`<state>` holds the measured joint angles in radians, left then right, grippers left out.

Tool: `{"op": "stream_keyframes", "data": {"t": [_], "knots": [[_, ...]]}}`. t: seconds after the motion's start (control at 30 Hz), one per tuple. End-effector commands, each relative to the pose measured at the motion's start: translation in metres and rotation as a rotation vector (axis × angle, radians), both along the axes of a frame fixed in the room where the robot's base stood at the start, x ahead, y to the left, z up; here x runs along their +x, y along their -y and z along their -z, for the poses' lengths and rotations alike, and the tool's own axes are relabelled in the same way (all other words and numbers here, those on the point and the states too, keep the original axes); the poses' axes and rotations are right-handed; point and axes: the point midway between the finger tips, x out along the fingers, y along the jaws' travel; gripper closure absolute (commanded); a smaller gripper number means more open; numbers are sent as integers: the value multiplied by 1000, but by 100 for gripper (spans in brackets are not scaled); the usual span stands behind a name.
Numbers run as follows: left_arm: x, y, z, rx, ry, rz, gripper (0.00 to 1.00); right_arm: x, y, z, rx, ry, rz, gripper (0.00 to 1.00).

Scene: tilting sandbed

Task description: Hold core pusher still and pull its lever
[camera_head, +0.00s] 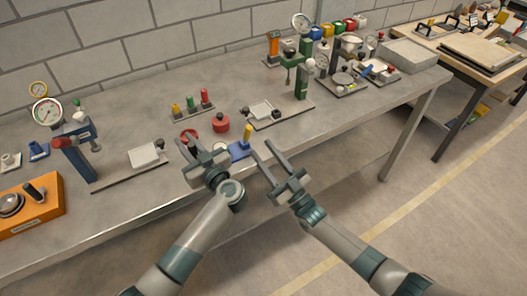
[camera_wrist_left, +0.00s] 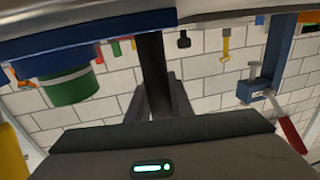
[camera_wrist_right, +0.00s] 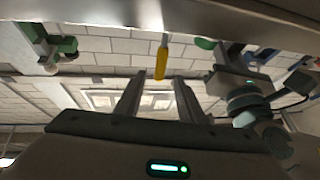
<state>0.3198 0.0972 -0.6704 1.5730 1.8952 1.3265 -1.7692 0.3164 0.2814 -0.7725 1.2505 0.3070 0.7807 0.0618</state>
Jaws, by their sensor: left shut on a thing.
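The core pusher appears to be the small blue device (camera_head: 240,150) with an upright yellow lever (camera_head: 247,132) at the table's front edge. My left gripper (camera_head: 203,153) is just left of it, partly covering it. In the left wrist view a dark post (camera_wrist_left: 154,70) under a blue bar (camera_wrist_left: 95,33) stands between its fingers, and the gripper is shut on it. My right gripper (camera_head: 264,150) is open and empty, right of the device and off the table edge. In the right wrist view the yellow lever (camera_wrist_right: 161,62) shows between and beyond its fingertips, apart from them.
A red pot (camera_head: 221,124) and a red ring (camera_head: 188,136) lie close behind the left gripper. A green press (camera_head: 304,75) stands to the right, a blue press (camera_head: 75,150) to the left. An orange box (camera_head: 30,212) is at far left. Floor in front is clear.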

Motion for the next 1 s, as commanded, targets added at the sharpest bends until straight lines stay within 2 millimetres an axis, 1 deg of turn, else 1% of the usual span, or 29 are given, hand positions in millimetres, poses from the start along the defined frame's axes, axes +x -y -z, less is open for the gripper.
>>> {"op": "stream_keyframes", "data": {"t": [0.03,0.07,0.1,0.17,0.2,0.33,0.47,0.57,0.67,0.7,0.73,0.8,0.9,1.0], "knots": [[0,0,0,0,0,0,100,0,0,0,0,0,0,67],[0,0,0,0,0,0,100,0,0,0,0,0,0,74],[0,0,0,0,0,0,100,0,0,0,1,-1,0,84],[0,0,0,0,0,0,100,2,0,-1,3,-4,-2,98],[0,0,0,0,0,0,100,3,1,-1,5,-7,-5,100],[0,0,0,0,0,0,100,12,6,-5,24,-34,-24,100],[0,0,0,0,0,0,100,32,14,-13,64,-93,-59,100],[0,0,0,0,0,0,100,54,24,-22,110,-159,-95,100],[0,0,0,0,0,-1,100,86,33,-37,164,-254,-128,100],[0,0,0,0,0,0,100,102,35,-45,185,-302,-137,100],[0,0,0,0,0,0,100,115,35,-50,196,-341,-140,100],[0,0,0,0,0,0,100,140,29,-58,207,-423,-134,100],[0,0,0,0,0,0,100,166,16,-64,186,-515,-109,100],[0,0,0,0,0,0,100,185,-1,-69,141,-590,-81,100]]}}
